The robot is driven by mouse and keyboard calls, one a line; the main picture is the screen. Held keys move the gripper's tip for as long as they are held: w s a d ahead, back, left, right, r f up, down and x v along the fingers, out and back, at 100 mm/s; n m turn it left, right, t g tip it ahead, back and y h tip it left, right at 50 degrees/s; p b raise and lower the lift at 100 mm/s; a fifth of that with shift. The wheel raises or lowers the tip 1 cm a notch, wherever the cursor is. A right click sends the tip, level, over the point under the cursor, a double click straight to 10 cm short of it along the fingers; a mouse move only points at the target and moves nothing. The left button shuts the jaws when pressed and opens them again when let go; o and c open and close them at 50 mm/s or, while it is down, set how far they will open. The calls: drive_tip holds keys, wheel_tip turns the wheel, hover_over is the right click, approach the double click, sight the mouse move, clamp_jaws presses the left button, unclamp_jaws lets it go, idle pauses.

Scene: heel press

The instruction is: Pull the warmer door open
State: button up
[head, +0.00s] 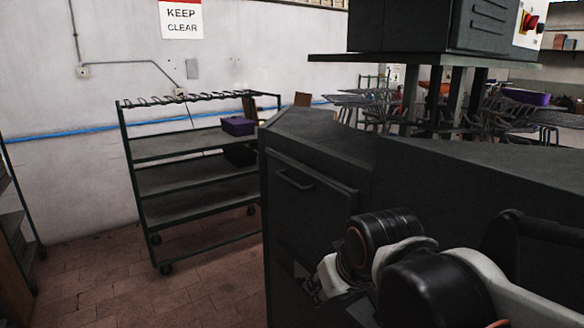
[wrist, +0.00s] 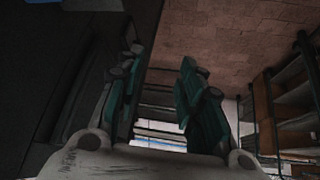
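The warmer door (head: 312,218) is a dark panel on the near face of the dark machine cabinet, and it looks shut. Its bar handle (head: 294,181) runs across the upper part of the door. My gripper (head: 310,286) is low in front of the cabinet, below the handle and apart from it, partly hidden by my arm. In the wrist view my gripper (wrist: 160,60) shows two spread fingers with an empty gap between them. A dark surface, probably the cabinet, fills the left of that view. I cannot make out the handle there.
A wheeled shelf rack (head: 190,180) with a purple bin (head: 238,126) stands left of the cabinet by the wall. Tiled floor (head: 110,285) is clear in front of it. The cabinet's flat top (head: 330,140) lies under the press head (head: 430,25).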

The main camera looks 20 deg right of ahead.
drive_tip(key=w+d+r+n+g+p, duration=0.1)
drive_tip(key=w+r+p, duration=1.2)
drive_tip(key=w+r, duration=0.3)
wheel_tip(320, 180, up, 3)
drive_tip(key=n+p, duration=0.2)
drive_tip(key=p, duration=1.1)
hover_over(291, 182)
drive_tip(key=s, duration=0.5)
drive_tip(key=shift+g, duration=0.4)
drive_tip(key=x, duration=1.3)
drive_tip(key=shift+s+a+f, duration=0.1)
drive_tip(key=shift+f, duration=0.25)
clamp_jaws()
